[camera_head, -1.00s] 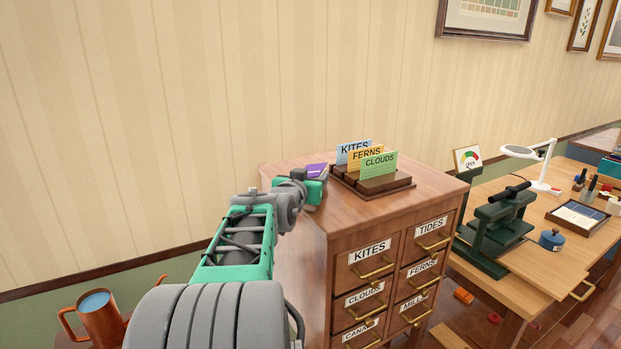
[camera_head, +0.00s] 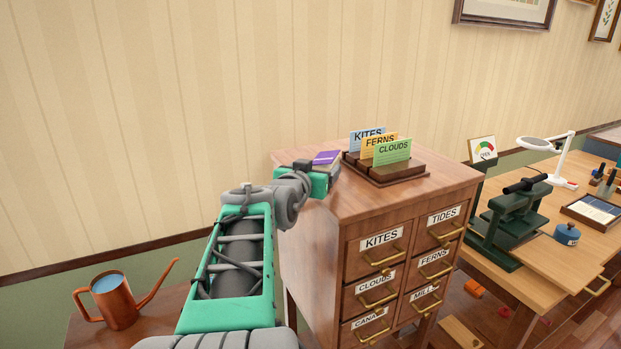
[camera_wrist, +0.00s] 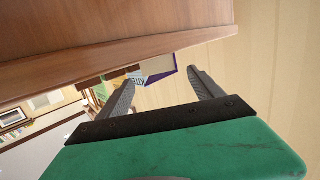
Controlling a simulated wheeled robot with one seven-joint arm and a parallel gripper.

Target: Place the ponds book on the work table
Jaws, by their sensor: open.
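A purple-topped book (camera_head: 327,158) lies on the far left of the wooden card cabinet's top, partly hidden by my gripper. I cannot confirm its title. In the wrist view the purple and white book (camera_wrist: 155,74) shows beyond and between my gripper's fingers (camera_wrist: 165,92). The fingers are apart with nothing between them, and a gap shows before the book. In the head view my gripper (camera_head: 322,176) is at the cabinet's left edge beside the book; its fingertips are hard to make out there. The wooden work table (camera_head: 590,246) stands on the right.
A card rack (camera_head: 385,172) with KITES, FERNS and CLOUDS cards stands right of the book on the cabinet (camera_head: 440,190). A green press (camera_head: 512,222), a blue pot (camera_head: 567,234) and a white lamp (camera_head: 550,155) stand on the table. A copper watering can (camera_head: 115,300) is lower left.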

